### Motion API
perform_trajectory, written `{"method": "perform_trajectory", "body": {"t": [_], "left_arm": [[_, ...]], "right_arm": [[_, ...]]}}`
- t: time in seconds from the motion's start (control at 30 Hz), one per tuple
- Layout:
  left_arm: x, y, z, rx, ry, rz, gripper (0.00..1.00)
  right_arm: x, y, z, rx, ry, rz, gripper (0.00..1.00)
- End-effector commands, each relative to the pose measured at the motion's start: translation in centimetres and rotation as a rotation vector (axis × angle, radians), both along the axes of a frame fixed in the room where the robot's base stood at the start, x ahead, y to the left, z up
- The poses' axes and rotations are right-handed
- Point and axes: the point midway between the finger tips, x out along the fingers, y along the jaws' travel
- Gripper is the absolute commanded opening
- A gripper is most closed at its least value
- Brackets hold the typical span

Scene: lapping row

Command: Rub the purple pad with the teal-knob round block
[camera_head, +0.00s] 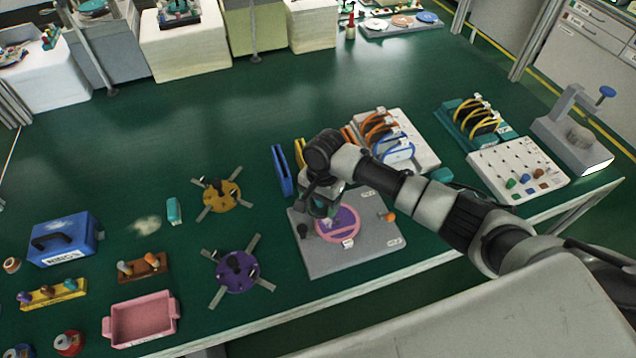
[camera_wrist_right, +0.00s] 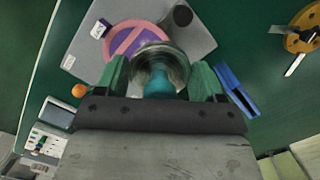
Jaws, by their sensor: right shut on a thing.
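The purple pad (camera_head: 349,219) lies inside a pink ring on a grey plate at the bench's front, partly hidden by my right gripper (camera_head: 324,207). In the right wrist view the pad (camera_wrist_right: 124,38) shows a pink bar across it. My right gripper (camera_wrist_right: 160,82) is shut on the teal knob of the round block (camera_wrist_right: 160,62), between its green fingers. The block is dull grey metal and overlaps the pad's edge in that view. I cannot tell whether it touches the pad. My left gripper is not in view.
The grey plate (camera_head: 340,262) also bears a dark knob (camera_head: 303,230) and an orange knob (camera_head: 389,216). A blue slotted holder (camera_head: 282,170) stands behind it. A purple clamp disc (camera_head: 236,271) lies to the left. The green bench is clear at the far middle.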

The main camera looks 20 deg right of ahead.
Motion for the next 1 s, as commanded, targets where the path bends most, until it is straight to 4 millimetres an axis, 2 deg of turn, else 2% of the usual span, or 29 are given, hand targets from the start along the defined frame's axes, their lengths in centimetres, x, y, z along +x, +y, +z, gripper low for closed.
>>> {"method": "perform_trajectory", "body": {"t": [0.03,0.1,0.27,0.47,0.8,1.0], "left_arm": [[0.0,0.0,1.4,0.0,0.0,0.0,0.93],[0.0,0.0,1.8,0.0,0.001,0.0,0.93],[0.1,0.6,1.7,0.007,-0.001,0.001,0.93],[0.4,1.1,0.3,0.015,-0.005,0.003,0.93],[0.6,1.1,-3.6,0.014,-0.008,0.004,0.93],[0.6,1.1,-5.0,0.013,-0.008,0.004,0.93]], "right_arm": [[0.1,0.2,0.5,0.003,0.003,-0.027,0.35],[0.2,0.2,0.1,0.002,0.001,-0.055,0.35],[0.3,0.3,-0.7,0.002,-0.001,-0.079,0.35],[0.3,0.2,-1.9,0.002,-0.002,-0.079,0.35],[0.3,0.2,-5.2,0.0,-0.003,-0.078,0.35],[0.3,0.2,-6.4,0.002,-0.003,-0.077,0.35]]}}
